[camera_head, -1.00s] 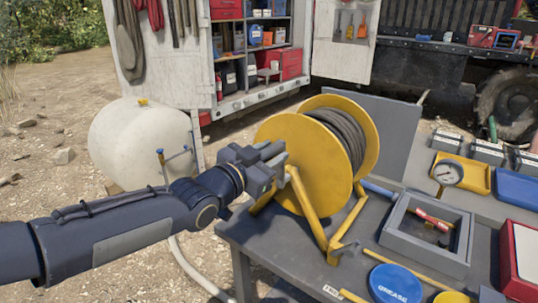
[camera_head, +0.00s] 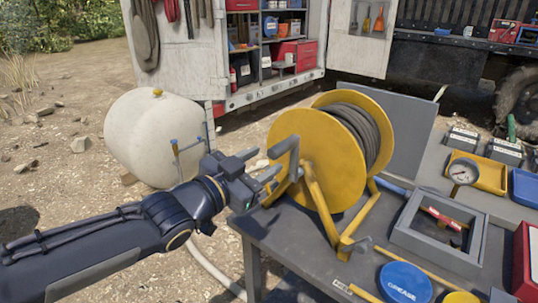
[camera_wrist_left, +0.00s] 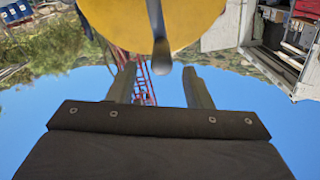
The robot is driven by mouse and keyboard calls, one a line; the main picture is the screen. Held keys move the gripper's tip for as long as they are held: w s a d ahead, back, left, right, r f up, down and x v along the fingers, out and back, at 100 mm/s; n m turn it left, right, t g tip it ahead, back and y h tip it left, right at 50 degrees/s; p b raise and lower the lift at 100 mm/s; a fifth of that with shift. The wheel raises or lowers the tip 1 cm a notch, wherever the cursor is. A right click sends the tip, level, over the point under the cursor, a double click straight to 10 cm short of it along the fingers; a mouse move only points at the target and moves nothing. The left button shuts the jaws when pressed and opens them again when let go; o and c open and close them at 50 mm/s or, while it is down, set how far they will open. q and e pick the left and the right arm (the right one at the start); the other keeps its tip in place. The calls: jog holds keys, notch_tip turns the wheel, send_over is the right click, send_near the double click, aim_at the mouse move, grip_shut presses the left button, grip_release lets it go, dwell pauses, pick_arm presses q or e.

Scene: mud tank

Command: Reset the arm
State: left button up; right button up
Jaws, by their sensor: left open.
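My left gripper (camera_head: 262,176) is open and empty at the left side of the yellow hose reel (camera_head: 318,160). In the left wrist view its two fingers (camera_wrist_left: 160,88) stand apart, with the reel's grey crank handle (camera_wrist_left: 158,40) just beyond them and the yellow disc (camera_wrist_left: 110,15) behind. In the head view the crank handle (camera_head: 283,147) stands just above and right of the fingertips; I cannot tell whether they touch. My right gripper is in neither view.
The grey table (camera_head: 300,250) holds a grey tray (camera_head: 410,228), a blue grease lid (camera_head: 405,283), a pressure gauge (camera_head: 463,171) and a yellow tray (camera_head: 490,177). A white tank (camera_head: 150,140) stands on the ground at left. Open ground lies around my left arm.

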pick_arm(q)
jog(key=s+a+f+n+g+y+p, duration=0.1)
jog(key=s+a+f+n+y+p, duration=0.2)
jog(key=a, duration=0.4)
jog(key=s+a+f+n+g+y+p, duration=0.1)
jog(key=s+a+n+g+y+p, duration=0.15)
jog(key=s+a+n+y, duration=0.35)
jog(key=s+a+f+n+g+h+p, duration=0.1)
jog(key=s+f+g+p, duration=0.1)
jog(key=s, duration=0.6)
jog(key=s+f+n+g+h+p, duration=0.1)
jog(key=s+f+n+g+p, duration=0.1)
jog(key=s, duration=0.6)
notch_tip(320, 180, down, 3)
jog(key=shift+a+r+g, duration=0.15)
jog(key=shift+a+g, duration=0.25)
jog(key=shift+g, duration=0.35)
